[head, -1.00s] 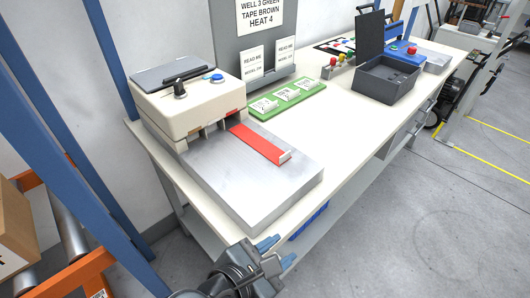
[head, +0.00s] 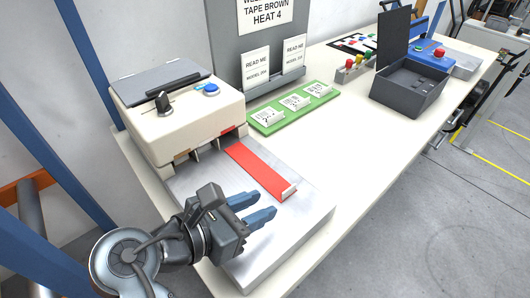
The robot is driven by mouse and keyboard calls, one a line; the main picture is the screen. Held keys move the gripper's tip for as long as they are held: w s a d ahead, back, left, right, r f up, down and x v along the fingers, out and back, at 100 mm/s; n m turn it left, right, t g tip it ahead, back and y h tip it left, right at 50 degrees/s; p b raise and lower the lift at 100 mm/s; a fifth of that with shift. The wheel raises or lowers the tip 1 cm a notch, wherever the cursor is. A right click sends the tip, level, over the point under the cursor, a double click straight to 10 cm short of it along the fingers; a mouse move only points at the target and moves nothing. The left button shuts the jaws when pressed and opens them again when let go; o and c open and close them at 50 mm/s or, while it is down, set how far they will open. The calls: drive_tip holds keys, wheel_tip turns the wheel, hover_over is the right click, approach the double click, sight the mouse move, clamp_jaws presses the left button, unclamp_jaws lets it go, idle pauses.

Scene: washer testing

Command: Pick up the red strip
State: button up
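The red strip (head: 258,169) lies flat on the metal plate (head: 309,222) in front of the beige machine (head: 184,122). Its far end is at the machine's front slots, and its near end carries a small pale end piece (head: 289,191). My gripper (head: 258,208) is over the plate, at the near left of the strip's near end. Its two blue fingers are apart with nothing between them. They point right, toward the pale end. I cannot tell how high they are above the plate.
A grey open box (head: 409,93) and a blue device (head: 427,53) are further right. A sign panel (head: 224,38) rises at the back. The white tabletop (head: 345,140) right of the plate is clear.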

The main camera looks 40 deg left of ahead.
sight(283, 199)
drive_tip(key=w, duration=0.2)
drive_tip(key=shift+w+a+f, duration=0.2)
drive_tip(key=shift+w+f, duration=0.1)
drive_tip(key=shift+f, duration=0.05)
drive_tip(key=shift+x, duration=2.95)
drive_tip(key=shift+a, duration=0.15)
clamp_jaws()
